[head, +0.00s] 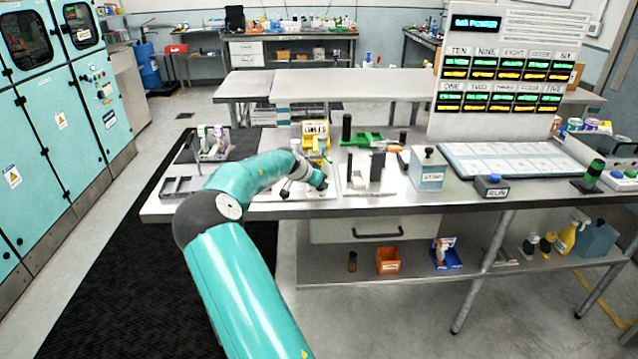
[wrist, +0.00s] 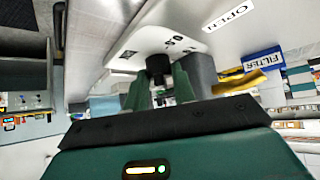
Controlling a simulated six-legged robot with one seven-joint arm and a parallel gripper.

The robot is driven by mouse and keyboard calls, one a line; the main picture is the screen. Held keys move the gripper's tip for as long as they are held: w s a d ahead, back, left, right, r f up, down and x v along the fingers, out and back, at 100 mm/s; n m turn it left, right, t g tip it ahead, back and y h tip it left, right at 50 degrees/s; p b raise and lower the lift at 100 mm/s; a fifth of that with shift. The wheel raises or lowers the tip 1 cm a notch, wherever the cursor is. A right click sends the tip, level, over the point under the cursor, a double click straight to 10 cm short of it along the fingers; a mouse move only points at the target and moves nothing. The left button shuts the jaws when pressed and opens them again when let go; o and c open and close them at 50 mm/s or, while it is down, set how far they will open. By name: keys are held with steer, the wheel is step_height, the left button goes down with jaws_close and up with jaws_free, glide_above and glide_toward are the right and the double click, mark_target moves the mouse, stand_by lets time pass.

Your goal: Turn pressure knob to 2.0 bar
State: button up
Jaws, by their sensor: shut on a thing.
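The pressure knob is a black round knob (wrist: 158,66) in the middle of the wrist view, on a white panel (wrist: 150,38) with small dark dial marks. My gripper (wrist: 160,84) is shut on this knob, with one green finger on each side. The dial marks are too tilted and small to read a setting for certain. In the head view my gripper (head: 316,181) is low over the bench, near its front edge; the knob is hidden there by my gripper and arm.
An OPEN label (wrist: 230,15) and a blue FILTER sign (wrist: 263,60) are right of the knob. On the bench (head: 410,205) are a yellow unit (head: 316,130), a green tray (head: 362,139), a black upright cylinder (head: 347,127) and a START box (head: 428,170). A grey tray (head: 183,186) is at left.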

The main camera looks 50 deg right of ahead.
steer(key=shift+w+m+g, duration=0.1)
steer(key=shift+m+g, duration=0.4)
steer(key=shift+m, duration=0.1)
steer(key=o, duration=1)
steer(key=shift+a, duration=0.1)
steer(key=shift+r, duration=0.1)
steer(key=n+t, duration=0.2)
steer(key=n, duration=0.1)
steer(key=n+t, duration=0.2)
steer(key=shift+s+y, duration=0.25)
steer(key=shift+y, duration=0.05)
steer(key=shift+s+d+n+t+y, duration=0.2)
steer(key=shift+n+t, duration=0.2)
steer(key=shift+n, duration=0.2)
steer(key=shift+s+d+n+t+y, duration=0.1)
steer(key=shift+n+t+y, duration=0.1)
steer(key=shift+n+t, duration=0.3)
steer(key=shift+n+t+y, duration=0.3)
steer(key=shift+n, duration=0.5)
